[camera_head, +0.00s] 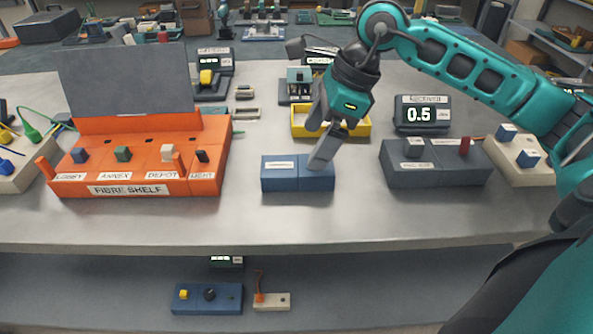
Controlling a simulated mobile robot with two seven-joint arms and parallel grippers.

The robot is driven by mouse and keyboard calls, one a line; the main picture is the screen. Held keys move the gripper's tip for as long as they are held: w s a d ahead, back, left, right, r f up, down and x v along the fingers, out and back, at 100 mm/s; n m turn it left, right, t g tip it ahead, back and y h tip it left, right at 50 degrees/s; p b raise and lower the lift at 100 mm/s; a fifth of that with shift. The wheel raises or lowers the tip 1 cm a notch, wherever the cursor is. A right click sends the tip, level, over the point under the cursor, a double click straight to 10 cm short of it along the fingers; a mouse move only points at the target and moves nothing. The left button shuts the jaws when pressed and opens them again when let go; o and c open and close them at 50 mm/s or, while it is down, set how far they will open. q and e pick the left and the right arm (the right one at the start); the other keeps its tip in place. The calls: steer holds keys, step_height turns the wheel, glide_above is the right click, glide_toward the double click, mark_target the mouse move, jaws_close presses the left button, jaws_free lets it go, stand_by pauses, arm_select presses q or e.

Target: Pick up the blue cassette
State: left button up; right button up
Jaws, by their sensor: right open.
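The blue cassette (284,176) is a low blue box with a seam across its middle and a small white label on top. It lies flat near the front of the grey table, in the middle of the view. My right gripper (321,145) points down over its right part and is open. The lower finger hides part of the cassette's top right; I cannot tell whether it touches. My left gripper is not in view.
An orange fibre shelf (134,190) stands left. A yellow tray (359,127) is just behind the gripper. A dark grey box (437,175) and a display reading 0.5 (419,114) stand right. Another blue box (224,299) is on the lower shelf. Bare tabletop lies in front of the cassette.

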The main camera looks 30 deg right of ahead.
mark_target(299, 164)
steer(key=shift+w+x, duration=0.15)
steer(key=shift+x, duration=1.65)
steer(key=shift+w+x, duration=0.1)
steer(key=shift+x, duration=1.7)
steer(key=shift+d, duration=0.1)
steer(key=shift+c, duration=0.4)
steer(key=shift+r, duration=0.1)
steer(key=c, duration=1.1)
